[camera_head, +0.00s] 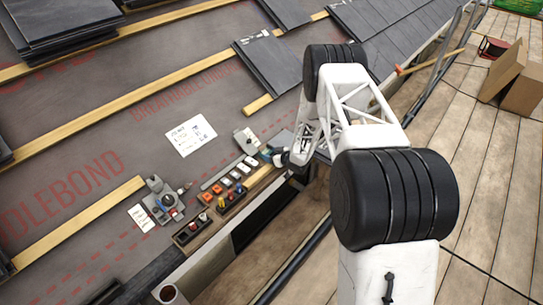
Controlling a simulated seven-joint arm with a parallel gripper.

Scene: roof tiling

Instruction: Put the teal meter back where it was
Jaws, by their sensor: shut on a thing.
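My gripper (272,156) is near the middle of the view, low over the roof's lower edge, at the upper right end of a row of small items. It is shut on a small teal thing, which I take to be the teal meter (265,153). Only a little of the meter shows beside the dark fingers. The fingertips are small here, and my arm hides what lies to the right of them. I cannot tell whether the meter touches the surface below. A grey device (246,140) stands just to the upper left of the meter.
Several small orange, red, yellow and white items (217,188) line the edge to the lower left. A grey tool (163,201) and a white printed sheet (191,135) lie on the membrane. Wooden battens (100,117) and dark slates (268,66) are farther up. A cardboard box (522,92) stands at right.

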